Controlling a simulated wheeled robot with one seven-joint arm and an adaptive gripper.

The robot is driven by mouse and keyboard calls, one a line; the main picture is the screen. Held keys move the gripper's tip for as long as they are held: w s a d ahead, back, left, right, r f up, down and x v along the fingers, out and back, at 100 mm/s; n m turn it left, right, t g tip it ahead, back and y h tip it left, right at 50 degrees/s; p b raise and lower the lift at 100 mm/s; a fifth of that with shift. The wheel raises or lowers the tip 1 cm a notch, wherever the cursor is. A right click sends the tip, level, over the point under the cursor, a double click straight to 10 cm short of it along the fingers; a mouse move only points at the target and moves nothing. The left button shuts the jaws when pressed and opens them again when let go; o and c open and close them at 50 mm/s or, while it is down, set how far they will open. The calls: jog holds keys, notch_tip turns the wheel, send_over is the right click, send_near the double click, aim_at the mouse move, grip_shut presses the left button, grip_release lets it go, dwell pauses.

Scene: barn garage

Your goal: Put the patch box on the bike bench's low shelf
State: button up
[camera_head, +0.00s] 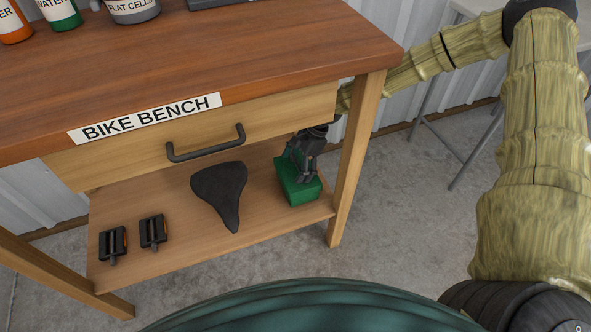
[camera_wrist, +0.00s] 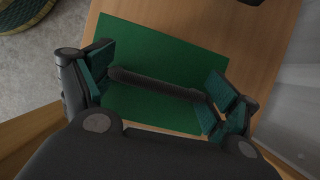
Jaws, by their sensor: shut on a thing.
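The patch box is a green box (camera_head: 299,188) at the right end of the low shelf (camera_head: 175,249) of the bike bench (camera_head: 230,50). It looks upright and at shelf level; whether its base touches the shelf I cannot tell. My gripper (camera_head: 304,172) is above it and shut on the dark bar-like handle across its top. In the wrist view the green box (camera_wrist: 160,50) lies between and below my fingers (camera_wrist: 160,95), with the wooden shelf around it. My gripper hides part of the box top.
A black bike saddle (camera_head: 219,192) lies left of the box, and two pedals (camera_head: 112,244) lie farther left. The drawer with its dark handle (camera_head: 206,146) hangs above the shelf. A bench leg (camera_head: 356,160) stands just right of the box. Bottles stand on the bench top.

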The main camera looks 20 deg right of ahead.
jog(key=shift+f, duration=0.4)
jog(key=shift+f, duration=0.1)
jog(key=o, duration=0.9)
jog(key=p+v, duration=0.4)
jog(key=v, duration=0.8)
